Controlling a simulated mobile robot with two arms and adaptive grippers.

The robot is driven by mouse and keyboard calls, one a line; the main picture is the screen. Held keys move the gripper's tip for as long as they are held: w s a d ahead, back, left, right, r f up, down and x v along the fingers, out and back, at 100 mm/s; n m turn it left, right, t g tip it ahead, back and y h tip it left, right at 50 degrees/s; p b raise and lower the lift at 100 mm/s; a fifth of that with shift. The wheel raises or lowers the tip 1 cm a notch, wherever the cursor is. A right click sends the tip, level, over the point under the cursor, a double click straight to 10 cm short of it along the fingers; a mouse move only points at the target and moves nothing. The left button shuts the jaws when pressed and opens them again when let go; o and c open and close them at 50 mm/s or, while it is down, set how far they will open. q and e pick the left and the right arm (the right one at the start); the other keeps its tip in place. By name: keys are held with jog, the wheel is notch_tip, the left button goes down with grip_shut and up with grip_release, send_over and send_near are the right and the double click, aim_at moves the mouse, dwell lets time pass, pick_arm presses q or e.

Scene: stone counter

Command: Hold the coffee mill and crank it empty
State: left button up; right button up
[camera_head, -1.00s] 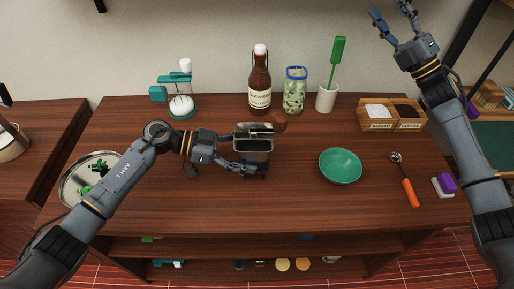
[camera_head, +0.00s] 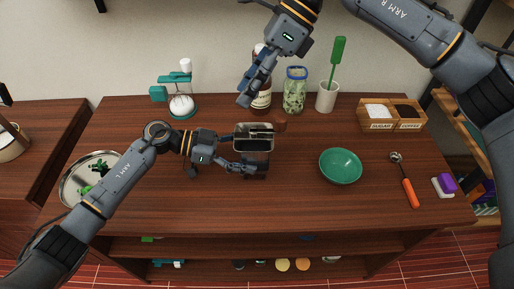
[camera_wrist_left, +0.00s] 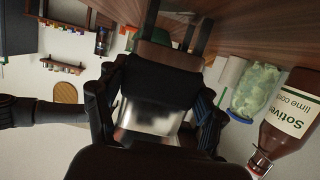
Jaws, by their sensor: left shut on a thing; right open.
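The coffee mill (camera_head: 254,131) stands on the wooden counter, left of the green bowl. It has a shiny metal top, and a brown knob (camera_head: 281,126) shows at its upper right. My left gripper (camera_head: 252,164) is shut on the mill's body from the left; its fingers partly cover the lower part. In the left wrist view the mill's metal body (camera_wrist_left: 150,118) sits between my fingers. My right gripper (camera_head: 246,92) is open and empty, above and behind the mill, in front of the brown bottle. What is inside the mill cannot be made out.
A green bowl (camera_head: 341,167) sits right of the mill. The brown bottle (camera_head: 263,98), a glass jar (camera_head: 294,91) and a white cup (camera_head: 327,97) stand behind. A wooden sugar and coffee box (camera_head: 392,127), an orange-handled scoop (camera_head: 410,192) and a teal device (camera_head: 181,106) are also there.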

aim_at(281, 117)
jog(key=d+t+h, duration=0.1)
jog(key=d+h, duration=0.1)
jog(key=w+d+t+h, duration=0.1)
jog(key=d+h, duration=0.1)
jog(key=w+d+f+t+h, duration=0.1)
jog(key=d+h, duration=0.1)
jog(key=shift+d+n+h, duration=0.2)
jog(key=shift+n+h, duration=0.1)
jog(key=shift+d+f, duration=0.1)
jog(key=shift+f, duration=4.3)
jog(key=shift+c, duration=0.2)
